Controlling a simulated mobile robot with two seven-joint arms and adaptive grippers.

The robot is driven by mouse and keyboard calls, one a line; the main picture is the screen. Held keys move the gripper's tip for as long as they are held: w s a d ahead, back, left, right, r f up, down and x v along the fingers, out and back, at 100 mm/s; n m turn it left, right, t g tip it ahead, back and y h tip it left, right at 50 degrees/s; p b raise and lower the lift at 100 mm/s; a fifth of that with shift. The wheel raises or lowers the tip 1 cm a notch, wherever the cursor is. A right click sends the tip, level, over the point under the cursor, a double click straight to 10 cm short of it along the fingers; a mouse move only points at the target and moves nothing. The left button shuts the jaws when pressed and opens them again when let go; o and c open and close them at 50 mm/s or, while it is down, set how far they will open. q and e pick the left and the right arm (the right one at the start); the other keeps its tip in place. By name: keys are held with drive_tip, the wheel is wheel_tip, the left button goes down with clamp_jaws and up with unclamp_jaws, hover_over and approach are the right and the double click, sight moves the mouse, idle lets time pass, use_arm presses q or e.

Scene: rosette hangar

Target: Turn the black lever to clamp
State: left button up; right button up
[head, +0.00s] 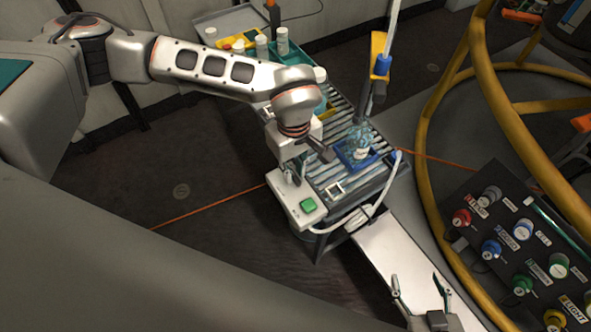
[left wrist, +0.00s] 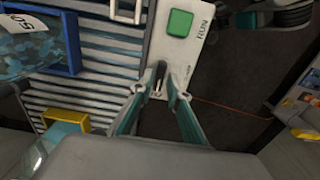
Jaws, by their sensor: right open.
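A white control panel (head: 286,196) with a green button sits on the near end of the roller conveyor. It also shows in the left wrist view (left wrist: 188,50), with RUN printed beside the button. A small dark lever (left wrist: 160,76) stands on this panel between the fingertips of my left gripper (left wrist: 163,80). In the head view my left gripper (head: 292,172) points down at the panel's upper part and hides the lever. The fingertips are close together around the lever; whether they press on it I cannot tell. My right gripper (head: 420,292) is open and empty at the bottom, far from the panel.
On the conveyor (head: 342,110) a blue tray (head: 372,158) holds a bluish bag. A white cable (head: 385,190) loops around the conveyor's near corner. A yellow tubular rail (head: 424,140) and a board of coloured knobs (head: 505,207) stand at right. The floor left of the conveyor is open.

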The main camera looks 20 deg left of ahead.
use_arm(q)
drive_tip(key=shift+f, duration=0.5)
clamp_jaws()
drive_tip(key=shift+r, duration=0.1)
